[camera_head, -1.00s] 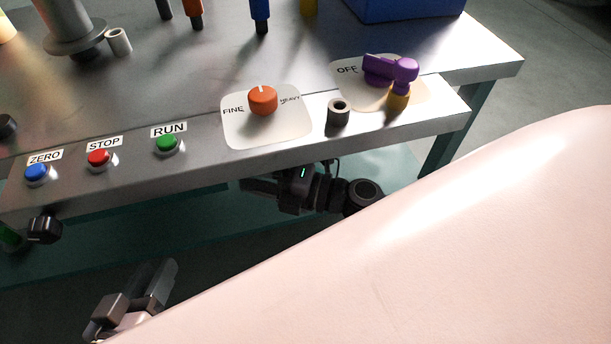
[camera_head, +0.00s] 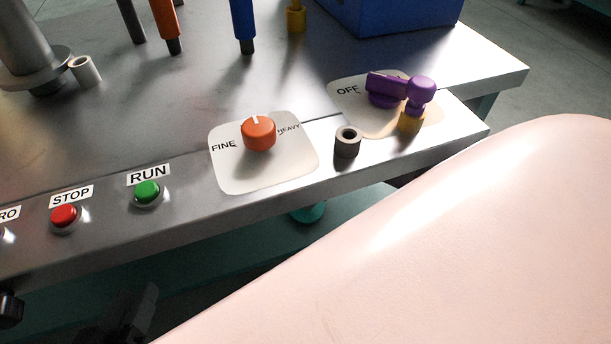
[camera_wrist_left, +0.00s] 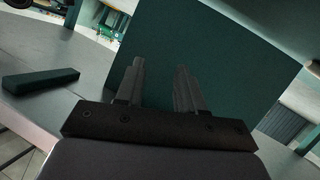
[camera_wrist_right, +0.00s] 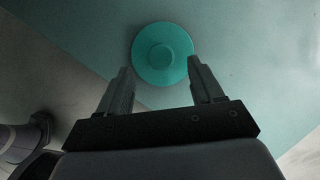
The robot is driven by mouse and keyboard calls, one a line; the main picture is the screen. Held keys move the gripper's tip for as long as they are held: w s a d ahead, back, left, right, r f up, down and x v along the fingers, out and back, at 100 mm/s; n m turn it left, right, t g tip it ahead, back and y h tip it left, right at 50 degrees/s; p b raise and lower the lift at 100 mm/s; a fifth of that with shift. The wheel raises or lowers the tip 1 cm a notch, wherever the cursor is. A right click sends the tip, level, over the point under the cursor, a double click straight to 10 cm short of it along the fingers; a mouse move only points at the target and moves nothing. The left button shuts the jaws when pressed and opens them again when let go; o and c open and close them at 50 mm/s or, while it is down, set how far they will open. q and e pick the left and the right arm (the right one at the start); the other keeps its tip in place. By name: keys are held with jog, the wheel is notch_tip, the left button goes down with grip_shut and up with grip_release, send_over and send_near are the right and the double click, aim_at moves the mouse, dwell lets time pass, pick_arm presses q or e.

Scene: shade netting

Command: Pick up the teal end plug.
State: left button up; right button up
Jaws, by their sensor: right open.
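The teal end plug (camera_head: 308,212) shows in the head view just below the front edge of the steel bench, partly hidden by that edge. In the right wrist view it is a round teal disc (camera_wrist_right: 162,55) with a raised centre, against a pale teal surface. My right gripper (camera_wrist_right: 159,66) is open and empty, its fingertips at either side of the disc's lower part. I cannot tell how far the disc is beyond them. In the left wrist view my left gripper (camera_wrist_left: 160,68) is open and empty. It is a dark shape (camera_head: 142,305) at the head view's lower left.
The bench top (camera_head: 120,130) carries a red STOP button (camera_head: 64,216), a green RUN button (camera_head: 147,192), an orange knob (camera_head: 258,134), a grey ring (camera_head: 348,142) and a purple handle (camera_head: 395,90). A large pale pink shape (camera_head: 450,250) blocks the lower right.

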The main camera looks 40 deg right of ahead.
aim_at(302, 215)
jog(key=b+x, duration=0.2)
jog(key=x, duration=0.2)
jog(key=shift+w+a+f+b, duration=0.1)
jog(key=shift+w+f+b, duration=0.05)
jog(key=shift+f+b, duration=0.15)
jog(key=shift+w+f, duration=0.15)
jog(key=shift+f, duration=0.1)
pick_arm(q)
jog(key=shift+s+a+m+t+y, duration=0.25)
jog(key=shift+a+m+t+y, duration=0.35)
jog(key=shift+a, duration=0.45)
pick_arm(e)
jog(key=c, duration=1.1)
